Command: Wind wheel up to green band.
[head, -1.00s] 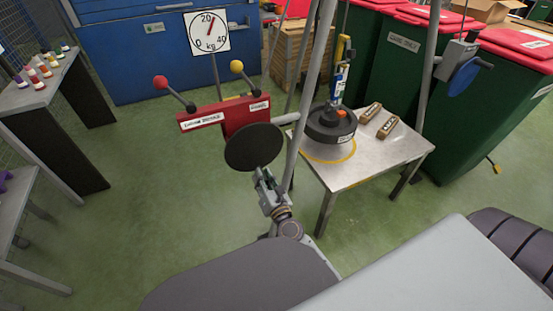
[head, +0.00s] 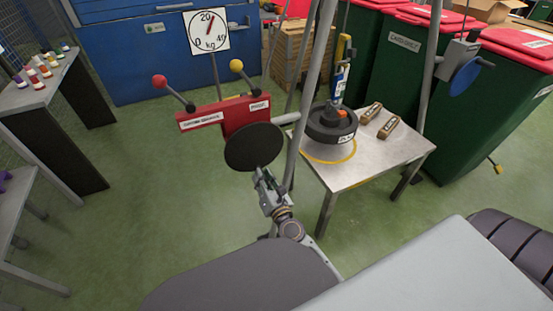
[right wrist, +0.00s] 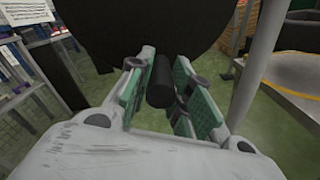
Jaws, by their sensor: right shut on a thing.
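The dark round wheel (head: 254,147) faces me below a red panel (head: 222,116) with two ball-topped levers. It also fills the top of the right wrist view (right wrist: 150,25). Its black handle (right wrist: 160,82) points towards me between the green pads of my right gripper (right wrist: 158,92). That gripper (head: 264,178) is shut on the handle, just below the wheel in the head view. The white kg dial (head: 208,32) has its red pointer a little right of the 20. I cannot make out a green band on it. My left gripper is out of view.
A metal table (head: 365,168) right of the wheel holds a black round weight (head: 330,125) with an upright blue and yellow piece, and two small wooden blocks. A slanting grey pole passes close to the wheel's right side. A blue wheel (head: 465,76) hangs on another post.

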